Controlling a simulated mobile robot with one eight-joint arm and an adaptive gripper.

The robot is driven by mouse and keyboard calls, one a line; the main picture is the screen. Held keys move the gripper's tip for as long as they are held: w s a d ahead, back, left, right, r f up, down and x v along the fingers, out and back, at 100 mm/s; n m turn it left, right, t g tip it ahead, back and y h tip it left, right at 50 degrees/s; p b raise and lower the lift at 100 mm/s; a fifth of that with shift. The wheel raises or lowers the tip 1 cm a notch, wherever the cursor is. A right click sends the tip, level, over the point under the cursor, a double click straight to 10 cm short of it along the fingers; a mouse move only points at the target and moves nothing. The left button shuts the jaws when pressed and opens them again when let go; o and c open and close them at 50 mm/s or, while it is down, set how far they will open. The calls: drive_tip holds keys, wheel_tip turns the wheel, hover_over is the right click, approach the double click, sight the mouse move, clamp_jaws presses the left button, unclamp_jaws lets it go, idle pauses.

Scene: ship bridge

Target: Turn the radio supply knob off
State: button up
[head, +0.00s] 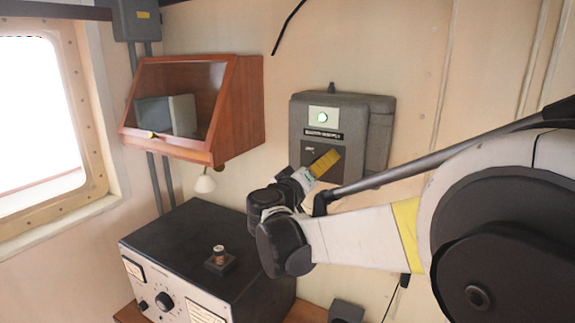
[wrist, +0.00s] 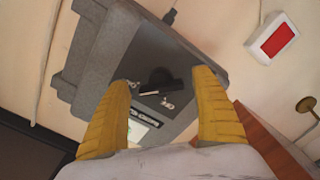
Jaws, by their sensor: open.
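The grey radio supply box (head: 372,112) is fixed to the wall, with a lit pale-green lamp (head: 322,117) above a dark label strip. In the wrist view the box (wrist: 98,62) looks tilted, and its black knob (wrist: 162,78) shows between the fingers. The knob has a bar-like grip with a pale mark at its left end; the small white markings nearby are too small to read. My gripper (head: 326,163) is open in front of the box's lower face and hides the knob in the head view. In the wrist view its yellow fingers (wrist: 163,82) are apart, one each side of the knob; contact cannot be told.
A wooden glass-fronted cabinet (head: 240,105) hangs left of the box. Below is a black-topped equipment unit (head: 175,232) with a dial on its front. A bright window (head: 38,115) is at far left. A red panel in a white frame (wrist: 272,40) shows in the wrist view.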

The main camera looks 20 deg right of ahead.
drive_tip(key=shift+w, duration=0.1)
drive_tip(key=c, duration=1.2)
